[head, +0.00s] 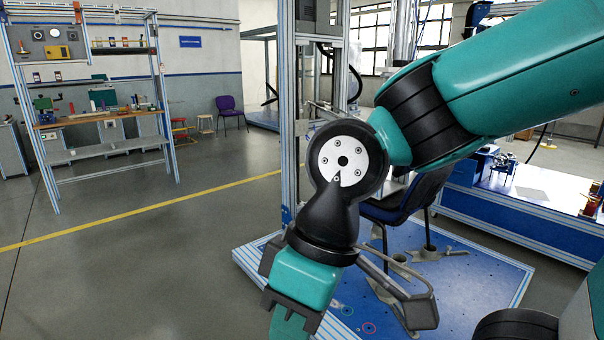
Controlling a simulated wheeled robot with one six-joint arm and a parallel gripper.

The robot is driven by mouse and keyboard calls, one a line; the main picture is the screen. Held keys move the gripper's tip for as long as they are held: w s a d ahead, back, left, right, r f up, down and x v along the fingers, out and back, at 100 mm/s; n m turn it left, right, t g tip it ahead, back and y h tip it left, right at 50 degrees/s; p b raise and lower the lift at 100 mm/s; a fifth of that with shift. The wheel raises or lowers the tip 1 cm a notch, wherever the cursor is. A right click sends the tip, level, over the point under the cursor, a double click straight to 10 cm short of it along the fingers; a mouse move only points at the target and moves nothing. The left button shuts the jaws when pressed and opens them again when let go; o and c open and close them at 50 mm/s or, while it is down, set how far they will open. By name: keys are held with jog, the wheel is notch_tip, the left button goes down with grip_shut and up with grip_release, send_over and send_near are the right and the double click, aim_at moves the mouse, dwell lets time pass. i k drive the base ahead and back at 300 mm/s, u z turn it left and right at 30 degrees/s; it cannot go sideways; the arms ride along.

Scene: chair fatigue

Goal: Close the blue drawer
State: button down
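I cannot make out a blue drawer in the head view. The bench at the right (520,222) has a long blue front, but no handle or open drawer shows clearly on it. My teal and black arm comes in from the upper right and covers the middle of the view. My gripper (288,318) points down at the bottom centre, in front of the blue platform. Its lower end is cut off by the picture edge, so its opening and anything between its fingers are hidden.
A dark chair (412,196) stands on the blue platform (470,262), inside a metal test frame (289,110). A shelf workbench (100,117) with tools stands at the left. A purple chair (229,110) is farther back. The grey floor at the left is clear.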

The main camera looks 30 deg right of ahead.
aim_at(466, 172)
jog(key=i, duration=7.8)
jog(key=z, duration=2.35)
jog(key=i, duration=3.65)
